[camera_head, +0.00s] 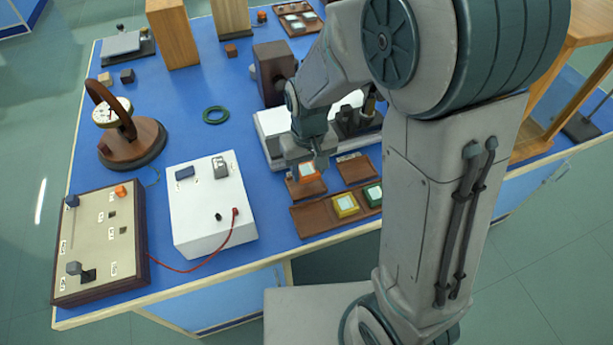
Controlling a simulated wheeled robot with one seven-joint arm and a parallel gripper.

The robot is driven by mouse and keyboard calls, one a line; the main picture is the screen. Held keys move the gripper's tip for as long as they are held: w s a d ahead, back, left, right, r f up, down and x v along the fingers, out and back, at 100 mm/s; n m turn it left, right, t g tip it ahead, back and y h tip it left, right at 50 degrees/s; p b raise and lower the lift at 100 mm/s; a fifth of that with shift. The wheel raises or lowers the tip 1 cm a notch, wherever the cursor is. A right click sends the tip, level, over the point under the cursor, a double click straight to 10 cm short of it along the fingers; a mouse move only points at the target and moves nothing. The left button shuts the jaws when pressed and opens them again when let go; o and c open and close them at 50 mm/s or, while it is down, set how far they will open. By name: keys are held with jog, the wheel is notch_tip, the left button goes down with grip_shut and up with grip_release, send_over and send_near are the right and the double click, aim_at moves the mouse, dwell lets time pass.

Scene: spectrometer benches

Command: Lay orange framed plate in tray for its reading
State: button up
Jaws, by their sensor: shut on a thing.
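The orange framed plate (309,172) has a pale centre and is at the tips of my gripper (308,165), which is shut on it. The plate is over or at a brown wooden piece (298,192) in front of the white instrument; I cannot tell whether it touches the wood. A brown rack (318,222) nearer the table's front edge holds a yellow framed plate (345,206) and a green framed plate (373,194). A small brown block with a pale label (355,168) lies to the right. I cannot tell which piece is the reading tray.
A white instrument (268,130) stands behind my gripper, partly hidden by my arm. A white box (210,215) with a red cable stands to the left, beside a control panel (98,240). A green ring (215,115) lies on open blue tabletop.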

aim_at(307, 172)
jog(key=shift+a+f, duration=0.2)
jog(key=shift+f, duration=1.9)
jog(key=shift+f, duration=0.2)
jog(key=o, duration=1)
jog(key=shift+r, duration=0.15)
